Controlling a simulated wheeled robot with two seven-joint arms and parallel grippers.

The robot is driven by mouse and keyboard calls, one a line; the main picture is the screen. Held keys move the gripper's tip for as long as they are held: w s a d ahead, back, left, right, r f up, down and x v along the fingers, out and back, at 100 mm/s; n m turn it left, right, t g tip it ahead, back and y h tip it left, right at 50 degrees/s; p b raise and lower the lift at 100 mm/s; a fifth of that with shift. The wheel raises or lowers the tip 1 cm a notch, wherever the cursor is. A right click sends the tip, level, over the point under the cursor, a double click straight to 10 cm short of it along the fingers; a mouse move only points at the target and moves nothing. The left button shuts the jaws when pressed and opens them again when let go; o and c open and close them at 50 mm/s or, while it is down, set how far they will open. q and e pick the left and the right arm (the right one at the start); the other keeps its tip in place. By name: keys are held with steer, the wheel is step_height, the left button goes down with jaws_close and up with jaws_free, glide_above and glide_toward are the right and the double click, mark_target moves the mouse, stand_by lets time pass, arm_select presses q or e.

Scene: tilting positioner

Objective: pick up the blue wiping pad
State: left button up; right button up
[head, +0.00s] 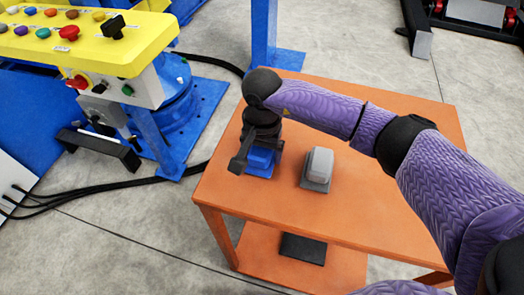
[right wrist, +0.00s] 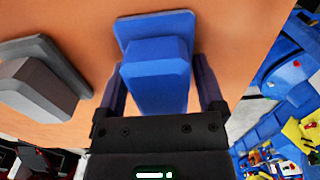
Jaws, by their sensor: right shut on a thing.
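The blue wiping pad (head: 260,162) is on the orange table (head: 225,190), near its left edge in the head view. It has a wider flat base and a raised block grip. My right gripper (head: 252,158) is over it from above and partly hides it. In the right wrist view the pad (right wrist: 155,68) lies between the two dark fingers of my right gripper (right wrist: 160,95), which are shut on its raised block. I cannot tell whether its base touches the table. My left gripper is not in view.
A grey pad (head: 317,168) of similar shape stands to the right on the table. A dark flat item (head: 303,248) lies on the lower shelf. A yellow control panel (head: 90,40) with colored buttons stands at the left, apart from the table.

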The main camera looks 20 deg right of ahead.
step_height(320, 180, up, 10)
steer(key=shift+f+p, duration=0.25)
steer(key=shift+p, duration=0.9)
steer(key=shift+c, duration=0.2)
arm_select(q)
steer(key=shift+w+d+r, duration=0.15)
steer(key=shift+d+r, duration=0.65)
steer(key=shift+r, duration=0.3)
arm_select(e)
steer(key=shift+r, duration=0.25)
